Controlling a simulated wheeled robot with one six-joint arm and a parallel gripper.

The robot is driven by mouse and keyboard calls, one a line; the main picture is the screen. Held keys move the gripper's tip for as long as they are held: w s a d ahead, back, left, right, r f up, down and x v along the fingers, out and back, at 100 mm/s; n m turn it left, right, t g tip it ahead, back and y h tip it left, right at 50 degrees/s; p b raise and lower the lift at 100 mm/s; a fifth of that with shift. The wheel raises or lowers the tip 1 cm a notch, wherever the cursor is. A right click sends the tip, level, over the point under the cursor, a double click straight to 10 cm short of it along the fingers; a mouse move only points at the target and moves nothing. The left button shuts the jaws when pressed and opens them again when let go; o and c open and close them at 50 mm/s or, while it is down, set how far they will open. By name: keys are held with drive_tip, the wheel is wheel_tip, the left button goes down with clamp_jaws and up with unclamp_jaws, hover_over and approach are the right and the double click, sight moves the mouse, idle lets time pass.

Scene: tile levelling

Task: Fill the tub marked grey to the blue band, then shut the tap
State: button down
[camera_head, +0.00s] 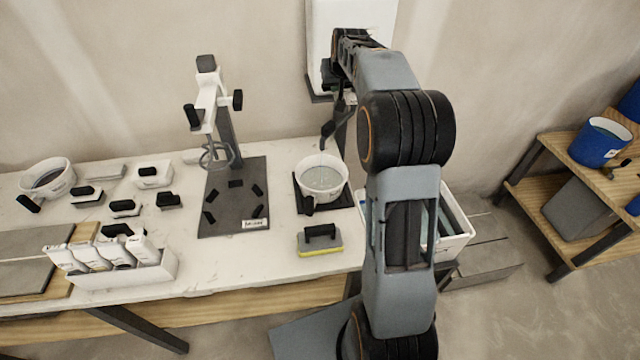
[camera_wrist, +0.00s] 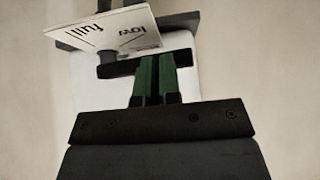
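A white tub (camera_head: 322,196) with greyish liquid inside stands on a dark pad under the black tap spout (camera_head: 327,133). A faint thin streak shows between spout and liquid, perhaps water. I cannot read its label or make out a blue band. A second white tub (camera_head: 48,181) stands at the far left of the bench, its label also too small to read. In the wrist view, my gripper (camera_wrist: 156,66) has its green-padded fingers close together at a black bar (camera_wrist: 112,70), apparently the tap's handle. I cannot tell whether they pinch it.
A white plate marked "low" and "full" (camera_wrist: 110,36) is beside the bar. A mixer stand (camera_head: 228,140) is left of the tap. A sponge float (camera_head: 320,240) lies in front of the tub. A white bin (camera_head: 455,232) is behind my arm; shelves with blue buckets (camera_head: 598,143) stand right.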

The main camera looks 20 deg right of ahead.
wheel_tip(320, 180, down, 2)
drive_tip(key=shift+w+d+f, duration=0.15)
drive_tip(key=shift+d+r+g+p, duration=0.15)
drive_tip(key=shift+r+g+p, duration=0.15)
drive_tip(key=shift+r+p, duration=0.85)
drive_tip(key=shift+s+r+p, duration=0.15)
drive_tip(key=shift+r+p, duration=0.55)
drive_tip(key=shift+r, duration=0.6)
drive_tip(key=shift+s+r+p, duration=0.15)
drive_tip(key=shift+r+p, duration=0.55)
drive_tip(key=shift+r, duration=0.6)
drive_tip(key=shift+a, duration=0.2)
drive_tip(key=shift+g, duration=0.5)
drive_tip(key=s+f, duration=0.2)
drive_tip(key=f, duration=0.2)
drive_tip(key=shift+s+a+f, duration=0.15)
drive_tip(key=shift+s+a, duration=0.15)
drive_tip(key=shift+s, duration=0.1)
drive_tip(key=s+a, duration=0.4)
drive_tip(key=s, duration=0.6)
drive_tip(key=s+a+f+n+y, duration=0.1)
drive_tip(key=s+a, duration=0.4)
drive_tip(key=s, duration=0.5)
drive_tip(key=s+a+n+g, duration=0.1)
drive_tip(key=s+a, duration=0.4)
drive_tip(key=s, duration=0.5)
drive_tip(key=shift+s+a+f, duration=0.2)
drive_tip(key=shift+a+f, duration=0.05)
drive_tip(key=shift+f, duration=0.1)
